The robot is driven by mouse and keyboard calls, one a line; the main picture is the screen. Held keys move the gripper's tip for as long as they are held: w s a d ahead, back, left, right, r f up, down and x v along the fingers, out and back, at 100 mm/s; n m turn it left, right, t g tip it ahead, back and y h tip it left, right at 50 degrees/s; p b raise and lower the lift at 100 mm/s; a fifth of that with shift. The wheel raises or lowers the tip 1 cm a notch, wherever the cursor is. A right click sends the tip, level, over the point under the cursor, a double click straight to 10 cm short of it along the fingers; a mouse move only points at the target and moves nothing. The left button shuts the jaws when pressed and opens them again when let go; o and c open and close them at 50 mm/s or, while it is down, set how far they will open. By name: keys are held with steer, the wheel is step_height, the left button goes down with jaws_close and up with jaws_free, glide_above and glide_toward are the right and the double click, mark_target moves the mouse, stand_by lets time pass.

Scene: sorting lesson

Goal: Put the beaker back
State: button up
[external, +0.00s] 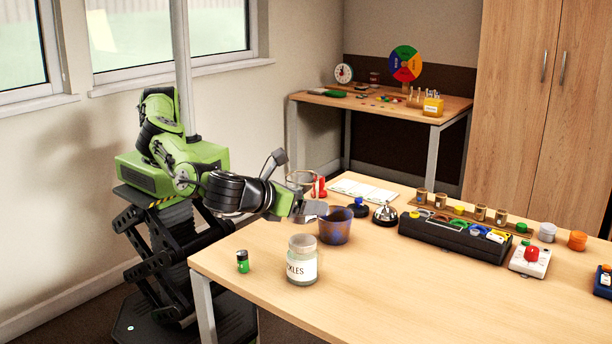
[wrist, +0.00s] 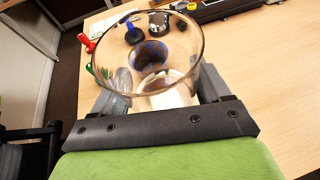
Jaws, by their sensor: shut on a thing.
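The clear glass beaker (wrist: 196,60) fills the upper middle of the wrist view, its wide rim toward the camera. My gripper (wrist: 160,92) is shut on it, with a grey finger on each side. In the external view my gripper (external: 303,208) is over the far left edge of the table, and the beaker (external: 300,180) shows as faint glass just above and behind it. The beaker's base is hard to make out, and I cannot tell its height above the table.
A dark blue tumbler (external: 335,228) stands close to the right of my gripper. The front right tabletop is clear.

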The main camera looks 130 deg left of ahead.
steer(key=s+d+b, duration=0.1)
steer(key=s+b, duration=0.2)
steer(key=s, duration=0.2)
steer(key=b, duration=0.2)
glide_above(262, 246)
steer(key=f, duration=0.2)
steer(key=shift+m+t, duration=0.4)
step_height(262, 246, down, 10)
steer(key=b, duration=0.4)
steer(key=shift+r, duration=0.1)
steer(key=shift+d+r, duration=0.1)
steer(key=o, duration=1.2)
steer(key=shift+c, duration=0.2)
steer(key=p+v, duration=0.3)
steer(key=v, duration=0.9)
steer(key=shift+r, duration=0.2)
